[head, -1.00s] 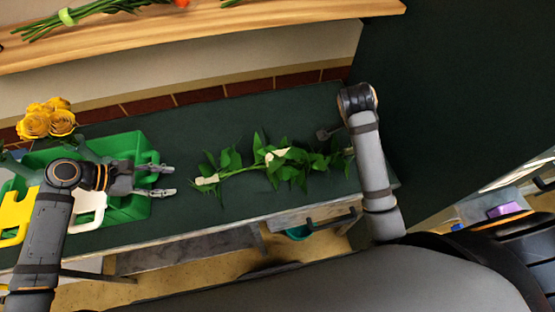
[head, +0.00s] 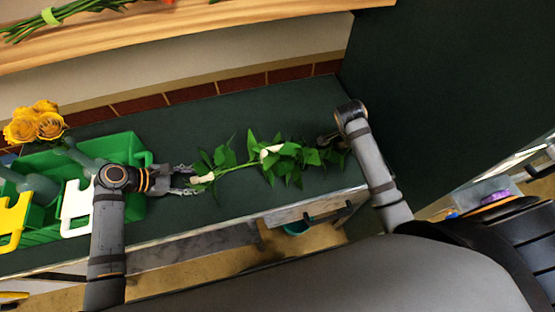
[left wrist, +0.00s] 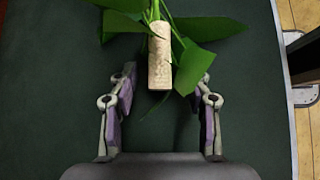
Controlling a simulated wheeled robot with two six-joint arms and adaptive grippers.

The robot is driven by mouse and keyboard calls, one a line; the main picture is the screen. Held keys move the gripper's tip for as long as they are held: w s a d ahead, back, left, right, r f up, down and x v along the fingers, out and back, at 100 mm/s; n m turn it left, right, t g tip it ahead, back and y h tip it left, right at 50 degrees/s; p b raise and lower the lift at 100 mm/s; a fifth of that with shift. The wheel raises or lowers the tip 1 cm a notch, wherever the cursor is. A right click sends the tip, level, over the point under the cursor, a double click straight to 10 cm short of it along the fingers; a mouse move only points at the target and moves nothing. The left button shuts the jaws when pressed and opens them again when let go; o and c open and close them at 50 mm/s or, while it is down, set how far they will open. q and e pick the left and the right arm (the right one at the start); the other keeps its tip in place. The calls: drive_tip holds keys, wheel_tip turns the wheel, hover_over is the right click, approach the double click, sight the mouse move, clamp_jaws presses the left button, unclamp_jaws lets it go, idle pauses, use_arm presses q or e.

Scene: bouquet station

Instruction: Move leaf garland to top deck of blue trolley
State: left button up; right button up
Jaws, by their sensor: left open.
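The leaf garland (head: 240,165) lies on the dark green counter, with green leaves along a stem and two pale wrapped spots. My left gripper (head: 190,179) is open at the garland's left wrapped end. In the left wrist view that pale wrapped end (left wrist: 159,55) lies at the mouth of the open left jaws (left wrist: 162,85), with a gap on both sides. My right gripper (head: 328,139) is at the garland's right end, partly hidden by leaves and its own arm, so its jaws are unclear. I cannot make out a blue trolley.
A green crate (head: 127,145) with yellow and white handled items stands left of the garland, beneath my left arm. Yellow roses (head: 37,122) stand behind it. A wooden shelf (head: 200,37) runs above the back. The counter (head: 250,100) behind the garland is clear.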

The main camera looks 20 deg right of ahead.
use_arm(q)
clamp_jaws()
use_arm(e)
clamp_jaws()
